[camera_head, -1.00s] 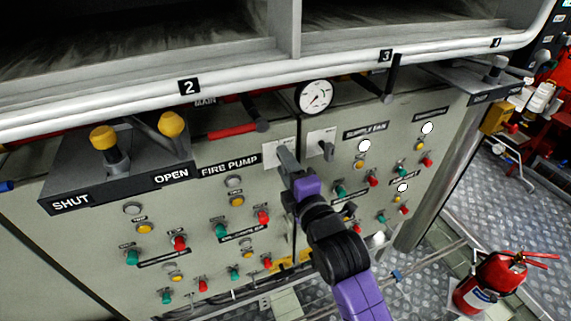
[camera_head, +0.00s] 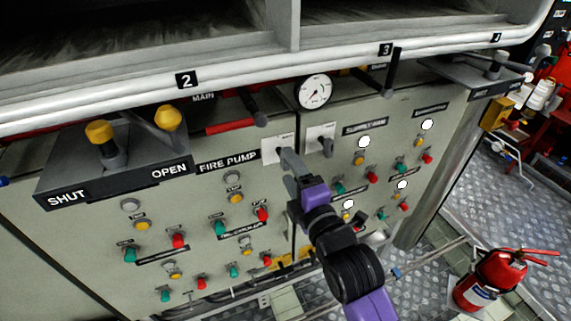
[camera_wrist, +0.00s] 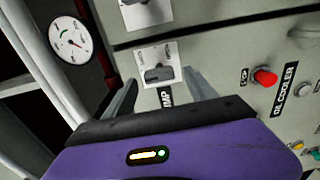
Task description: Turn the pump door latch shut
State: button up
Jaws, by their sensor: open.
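The pump door latch (camera_wrist: 158,73) is a dark handle on a pale square plate, beside a label ending in "MP" in the wrist view. In the head view its plate (camera_head: 271,152) is right of the FIRE PUMP label, and my gripper hides most of the handle. My gripper (camera_head: 288,160) is in front of this plate. In the wrist view its two grey fingers (camera_wrist: 160,80) are apart, one on each side of the latch. I cannot tell whether they touch it.
A second latch (camera_head: 326,146) sits on the neighbouring door, close on the right. Buttons cover the doors below. A fire extinguisher (camera_head: 490,282) stands on the floor at right.

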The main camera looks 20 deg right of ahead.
jog(key=shift+s+b, duration=0.3)
jog(key=shift+s, duration=1.75)
jog(key=s, duration=0.8)
